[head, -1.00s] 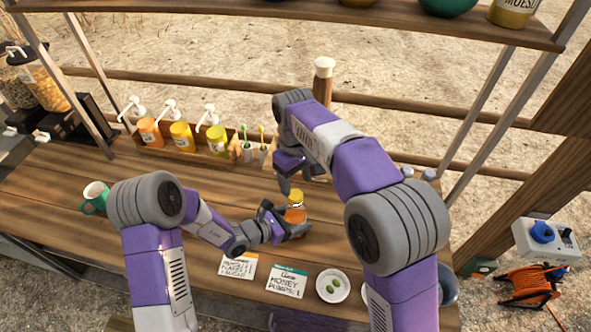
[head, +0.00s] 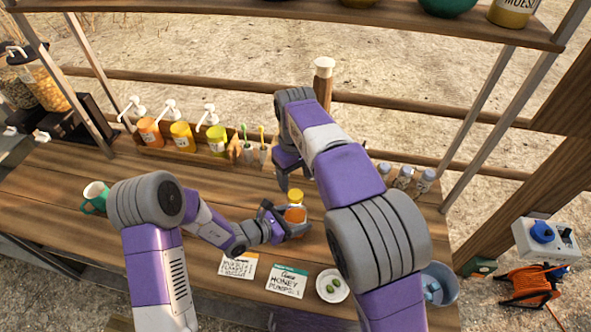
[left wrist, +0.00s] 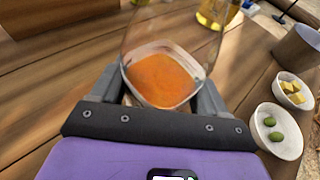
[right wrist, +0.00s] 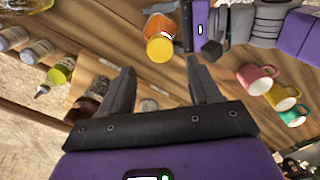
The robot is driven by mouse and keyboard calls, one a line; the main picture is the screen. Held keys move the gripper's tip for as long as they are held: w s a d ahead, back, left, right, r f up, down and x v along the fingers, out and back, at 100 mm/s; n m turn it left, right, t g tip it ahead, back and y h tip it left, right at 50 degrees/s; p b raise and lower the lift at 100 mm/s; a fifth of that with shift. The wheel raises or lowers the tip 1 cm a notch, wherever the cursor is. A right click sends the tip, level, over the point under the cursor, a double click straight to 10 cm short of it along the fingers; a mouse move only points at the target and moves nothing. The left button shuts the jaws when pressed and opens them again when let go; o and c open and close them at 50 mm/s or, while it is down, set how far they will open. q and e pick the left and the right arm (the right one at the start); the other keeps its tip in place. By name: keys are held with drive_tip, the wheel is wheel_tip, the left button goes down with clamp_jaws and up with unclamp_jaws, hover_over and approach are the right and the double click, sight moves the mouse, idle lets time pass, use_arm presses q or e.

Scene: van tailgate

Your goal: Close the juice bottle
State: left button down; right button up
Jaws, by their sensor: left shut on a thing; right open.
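The juice bottle (head: 295,215) is clear with orange juice low inside, and stands upright at the middle of the counter. My left gripper (head: 285,222) is shut around its body; the left wrist view shows the juice (left wrist: 160,78) between the fingers, with the bottle's top out of frame. A yellow cap (head: 295,196) shows at the bottle's top, also in the right wrist view (right wrist: 160,49); I cannot tell whether it is tight. My right gripper (head: 283,185) is open and empty, just left of and behind the cap, apart from it.
Two cards (head: 288,281) and a white dish (head: 321,293) of olives lie in front. A grey bowl (head: 452,283) stands at the right, small jars (head: 403,178) behind it. A pump-bottle rack (head: 190,152) and toothbrushes stand at the back; a green mug (head: 94,197) stands left.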

sight(296, 194)
wheel_tip(296, 194, down, 6)
drive_tip(key=shift+f, duration=0.1)
idle(0.4)
drive_tip(key=c, duration=1.1)
drive_tip(key=o, duration=1.3)
wheel_tip(296, 194, up, 12)
drive_tip(key=shift+r, duration=0.1)
